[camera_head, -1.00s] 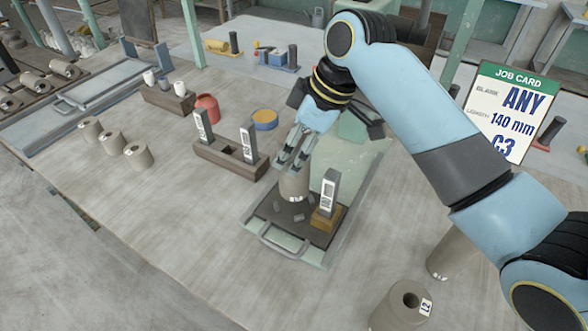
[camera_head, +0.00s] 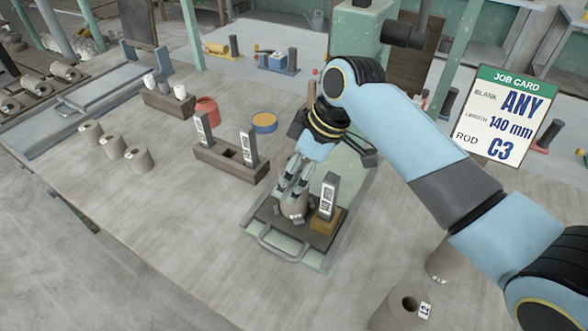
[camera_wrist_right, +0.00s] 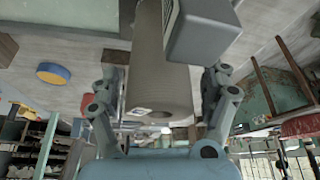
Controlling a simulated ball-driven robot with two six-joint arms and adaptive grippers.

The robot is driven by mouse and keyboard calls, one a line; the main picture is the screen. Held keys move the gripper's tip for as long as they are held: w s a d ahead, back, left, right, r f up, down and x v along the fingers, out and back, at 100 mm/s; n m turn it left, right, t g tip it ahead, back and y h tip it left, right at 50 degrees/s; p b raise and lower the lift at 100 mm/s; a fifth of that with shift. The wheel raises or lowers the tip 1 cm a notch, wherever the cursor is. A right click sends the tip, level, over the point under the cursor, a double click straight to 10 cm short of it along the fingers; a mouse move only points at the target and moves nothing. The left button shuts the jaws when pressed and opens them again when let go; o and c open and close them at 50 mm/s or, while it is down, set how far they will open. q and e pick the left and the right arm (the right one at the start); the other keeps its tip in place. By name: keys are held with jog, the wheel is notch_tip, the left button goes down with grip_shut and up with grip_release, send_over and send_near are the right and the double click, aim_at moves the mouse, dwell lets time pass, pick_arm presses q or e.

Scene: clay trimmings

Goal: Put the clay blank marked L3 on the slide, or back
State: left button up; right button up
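A grey-brown clay blank (camera_head: 291,208) is at the slide's dark plate, beside the gauge block; whether it touches the plate cannot be told. My right gripper (camera_head: 294,184) comes down on it from above, fingers on either side. In the wrist view, the blank (camera_wrist_right: 160,70) lies between the fingers, with a hole and a small unreadable label at its near end. The gripper appears shut on it. The slide (camera_head: 338,246) is a pale green tray with a front handle. My left gripper is not in view.
A gauge block (camera_head: 328,196) stands on a wooden base on the slide. A wooden rack (camera_head: 228,170) with two posts is to the left. Several other blanks stand around: three at left (camera_head: 138,159), one labelled L2 (camera_head: 392,309) in front, one (camera_head: 440,262) partly behind my arm.

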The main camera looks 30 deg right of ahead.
jog(key=shift+r, duration=0.1)
jog(key=v, duration=1.2)
dwell(0.4)
